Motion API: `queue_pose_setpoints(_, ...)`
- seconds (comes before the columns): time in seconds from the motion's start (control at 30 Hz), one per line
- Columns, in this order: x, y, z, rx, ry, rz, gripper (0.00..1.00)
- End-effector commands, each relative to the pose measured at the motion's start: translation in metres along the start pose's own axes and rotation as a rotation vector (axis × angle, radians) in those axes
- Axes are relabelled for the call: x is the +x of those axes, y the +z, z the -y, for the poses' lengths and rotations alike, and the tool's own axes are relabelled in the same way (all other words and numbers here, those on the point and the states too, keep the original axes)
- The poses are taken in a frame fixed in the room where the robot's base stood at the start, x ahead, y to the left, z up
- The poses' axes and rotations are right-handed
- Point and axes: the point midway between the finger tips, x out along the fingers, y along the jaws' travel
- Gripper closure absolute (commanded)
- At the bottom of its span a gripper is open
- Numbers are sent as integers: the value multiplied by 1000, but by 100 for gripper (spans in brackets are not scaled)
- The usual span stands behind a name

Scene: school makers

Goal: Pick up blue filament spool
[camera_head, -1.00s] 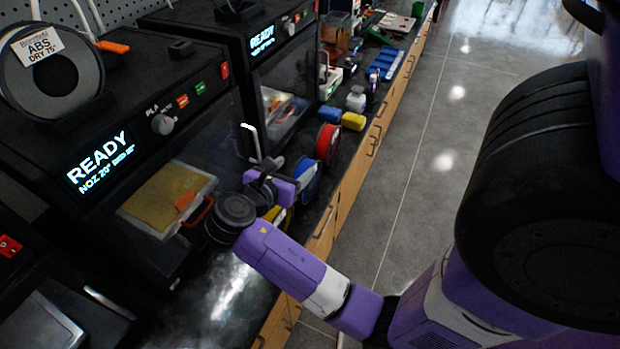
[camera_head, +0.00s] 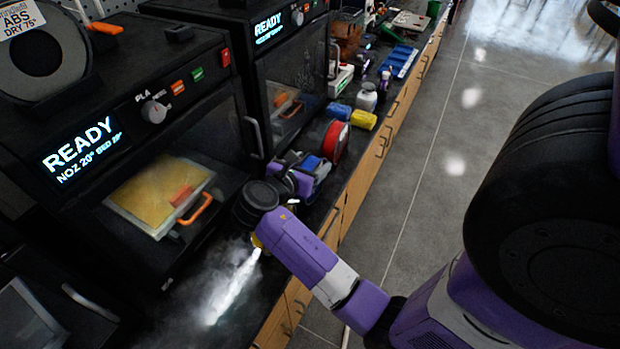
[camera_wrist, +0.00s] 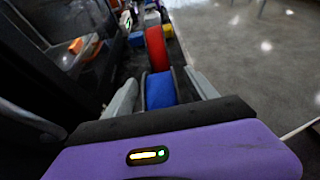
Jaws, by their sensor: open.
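The blue filament spool (camera_head: 311,163) stands on the dark counter, partly hidden by my gripper in the head view. In the wrist view the blue spool (camera_wrist: 161,91) shows between the two grey fingers, one on each side. My gripper (camera_wrist: 160,84) is open around the spool's near part. I cannot tell whether the fingers touch it. In the head view my gripper (camera_head: 302,180) reaches along the counter from the near side, at the spool.
A red spool (camera_head: 335,142) stands just beyond the blue one. Floor (camera_head: 440,140) is clear at right.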

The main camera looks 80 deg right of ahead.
Motion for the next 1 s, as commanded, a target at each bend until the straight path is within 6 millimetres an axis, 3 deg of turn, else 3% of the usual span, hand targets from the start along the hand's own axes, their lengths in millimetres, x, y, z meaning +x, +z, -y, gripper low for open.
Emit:
queue_pose_setpoints(0.2,21,0,0,0,0,-1,34)
queue_pose_setpoints(0.43,22,0,0,0,1,0,34)
queue_pose_setpoints(0.77,22,0,0,0,1,0,98)
queue_pose_setpoints(1.0,21,1,0,1,2,1,100)
